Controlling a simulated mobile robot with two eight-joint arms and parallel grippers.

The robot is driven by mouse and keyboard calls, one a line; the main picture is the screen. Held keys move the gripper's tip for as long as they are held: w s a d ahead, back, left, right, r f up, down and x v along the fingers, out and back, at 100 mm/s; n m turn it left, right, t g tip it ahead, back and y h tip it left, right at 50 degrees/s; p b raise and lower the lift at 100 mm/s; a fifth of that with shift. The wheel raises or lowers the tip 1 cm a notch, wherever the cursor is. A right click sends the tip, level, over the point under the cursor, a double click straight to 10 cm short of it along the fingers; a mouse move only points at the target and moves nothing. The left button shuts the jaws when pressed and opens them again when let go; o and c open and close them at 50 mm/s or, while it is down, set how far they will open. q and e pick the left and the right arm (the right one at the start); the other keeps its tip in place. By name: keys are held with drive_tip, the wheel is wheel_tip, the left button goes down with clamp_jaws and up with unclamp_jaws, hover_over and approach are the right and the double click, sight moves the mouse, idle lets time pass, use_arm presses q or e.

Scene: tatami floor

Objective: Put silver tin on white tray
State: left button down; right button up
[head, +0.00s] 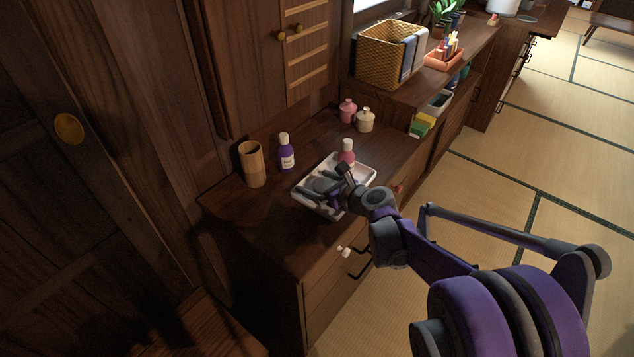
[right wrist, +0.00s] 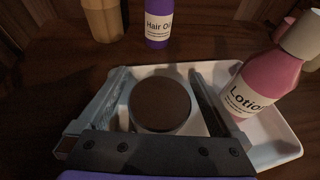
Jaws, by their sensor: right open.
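The silver tin (right wrist: 160,104) is round, with a shiny top that looks brown, in the right wrist view. It appears to sit inside the white tray (right wrist: 277,140), towards its left part; its base is hidden. In the head view the tray (head: 371,172) stands on the dark wooden cabinet top, and my gripper hides much of the tin. My right gripper (head: 328,186) is open over the tray. In the right wrist view its fingers (right wrist: 156,88) are on either side of the tin, with narrow gaps visible. My left gripper is in neither view.
A pink lotion bottle (right wrist: 265,82) stands at the tray's right part, close to my right finger. A purple hair oil bottle (head: 286,155) and a wooden cup (head: 252,165) stand behind left. Pink (head: 347,110) and cream (head: 365,120) jars stand farther back. The cabinet top's front left is clear.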

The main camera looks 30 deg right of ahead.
drive_tip(key=shift+s+r, duration=0.1)
drive_tip(key=shift+r, duration=0.15)
drive_tip(key=p+v, duration=0.3)
drive_tip(key=v, duration=0.8)
drive_tip(key=shift+s+r, duration=0.2)
drive_tip(key=shift+s, duration=0.15)
drive_tip(key=shift+s+d, duration=0.1)
